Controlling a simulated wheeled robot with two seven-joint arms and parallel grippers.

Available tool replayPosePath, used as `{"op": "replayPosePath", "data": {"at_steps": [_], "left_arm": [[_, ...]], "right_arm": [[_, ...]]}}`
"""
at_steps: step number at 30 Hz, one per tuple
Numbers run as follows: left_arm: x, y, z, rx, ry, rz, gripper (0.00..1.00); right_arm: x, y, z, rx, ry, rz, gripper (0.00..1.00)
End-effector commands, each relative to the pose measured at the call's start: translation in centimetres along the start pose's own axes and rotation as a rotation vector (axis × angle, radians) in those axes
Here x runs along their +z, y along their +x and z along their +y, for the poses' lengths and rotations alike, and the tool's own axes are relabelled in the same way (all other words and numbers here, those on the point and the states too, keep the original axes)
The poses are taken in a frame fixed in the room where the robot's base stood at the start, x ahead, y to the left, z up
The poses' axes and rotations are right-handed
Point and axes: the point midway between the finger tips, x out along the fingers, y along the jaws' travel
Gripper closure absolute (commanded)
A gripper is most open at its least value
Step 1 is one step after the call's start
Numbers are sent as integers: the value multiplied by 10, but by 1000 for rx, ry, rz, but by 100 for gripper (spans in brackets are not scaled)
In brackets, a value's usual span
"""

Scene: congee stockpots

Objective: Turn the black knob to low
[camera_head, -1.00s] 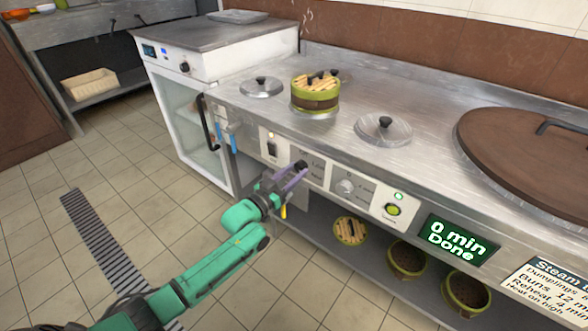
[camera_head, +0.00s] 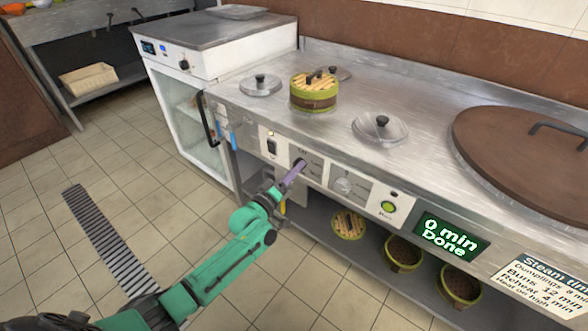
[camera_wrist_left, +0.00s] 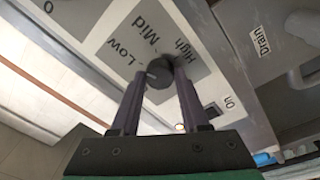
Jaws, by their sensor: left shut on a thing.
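The black knob (camera_head: 301,162) is on the stove's front panel, mostly hidden by my fingers in the head view. In the left wrist view the knob (camera_wrist_left: 159,72) sits between my purple fingertips, amid the printed words Low, Mid and High. A small pale mark shows on the knob's left side, toward Low; its exact setting is hard to tell. My left gripper (camera_head: 296,170) is shut on the knob, and the left wrist view shows a finger on each side of it (camera_wrist_left: 160,82). My right gripper is out of view.
Right of the knob are a grey dial (camera_head: 344,185), a green button (camera_head: 389,207) and a display (camera_head: 447,238) reading "0 min Done". A black switch (camera_head: 271,147) is to its left. A bamboo steamer (camera_head: 314,94) stands on the counter. Steamer baskets (camera_head: 403,253) sit on the shelf below.

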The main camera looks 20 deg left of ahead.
Motion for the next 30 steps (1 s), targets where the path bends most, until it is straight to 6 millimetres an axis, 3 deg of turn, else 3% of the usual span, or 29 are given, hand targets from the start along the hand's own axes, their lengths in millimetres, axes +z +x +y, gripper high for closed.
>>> {"op": "replayPosePath", "data": {"at_steps": [10, 26, 27, 29, 30], "left_arm": [[2, -1, 0, -16, -152, 5, 100], [2, -1, -1, -19, -178, 7, 100], [2, -1, -1, -19, -177, 7, 43], [2, -1, -1, -18, -177, 7, 25], [2, -1, 0, -18, -177, 7, 25]], "right_arm": [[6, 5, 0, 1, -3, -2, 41], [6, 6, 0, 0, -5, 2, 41], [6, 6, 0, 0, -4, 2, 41], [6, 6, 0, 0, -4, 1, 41], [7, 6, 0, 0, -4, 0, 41]]}}
